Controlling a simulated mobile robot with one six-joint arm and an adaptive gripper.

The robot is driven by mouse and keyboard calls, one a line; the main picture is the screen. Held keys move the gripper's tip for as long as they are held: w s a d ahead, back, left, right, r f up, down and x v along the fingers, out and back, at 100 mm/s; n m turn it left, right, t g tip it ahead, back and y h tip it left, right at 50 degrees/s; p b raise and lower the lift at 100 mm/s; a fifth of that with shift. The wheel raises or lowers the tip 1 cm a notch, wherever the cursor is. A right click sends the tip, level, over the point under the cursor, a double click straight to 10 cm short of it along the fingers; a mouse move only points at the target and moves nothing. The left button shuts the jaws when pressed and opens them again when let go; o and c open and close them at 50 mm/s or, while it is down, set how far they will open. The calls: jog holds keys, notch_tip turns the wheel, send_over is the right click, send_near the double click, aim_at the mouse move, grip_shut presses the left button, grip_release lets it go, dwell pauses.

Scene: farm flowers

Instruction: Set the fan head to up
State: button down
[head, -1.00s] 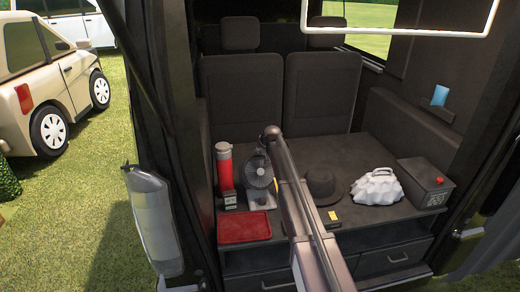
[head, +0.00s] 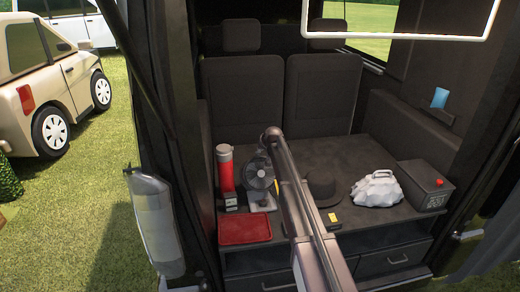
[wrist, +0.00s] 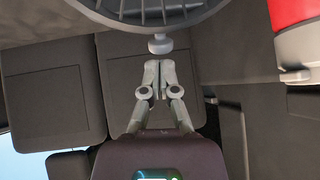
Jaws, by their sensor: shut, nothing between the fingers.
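The small fan (head: 259,174) stands on the dark cargo deck, beside a red cylinder. Its round grilled head faces the front and looks tilted somewhat upward. In the wrist view the rim of the fan head (wrist: 155,14) fills the top edge, with a pale knob (wrist: 160,44) just below it. My gripper (wrist: 156,76) is shut and empty, its fingertips close to that knob; I cannot tell whether they touch. In the head view my gripper is hidden behind my arm and the fan.
The red cylinder (head: 225,168) stands left of the fan, and a red tray (head: 244,229) lies in front. Right of my arm are a dark hat (head: 323,188), a white bag (head: 377,189) and a dark box (head: 425,183). Seat backs (head: 322,93) close the rear.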

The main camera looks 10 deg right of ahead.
jog(key=p+v, duration=0.9)
jog(key=v, duration=0.3)
jog(key=shift+w+r, duration=0.25)
jog(key=shift+r, duration=0.35)
jog(key=s+d+f+g+h, duration=0.1)
jog(key=s+g, duration=0.1)
jog(key=s, duration=1.2)
jog(key=s+d+f+m+g, duration=0.1)
jog(key=s+f+g, duration=0.1)
jog(key=s, duration=1.2)
jog(key=s+d+f+g+h, duration=0.1)
jog(key=s+g, duration=0.3)
jog(key=s, duration=1)
jog(key=shift+s+f+m+h, duration=0.15)
jog(key=shift+f+m+h, duration=0.15)
jog(key=shift+f, duration=0.3)
jog(key=shift+d+f, duration=0.1)
notch_tip(320, 180, down, 31)
jog(key=b, duration=3.1)
jog(key=shift+f, duration=0.2)
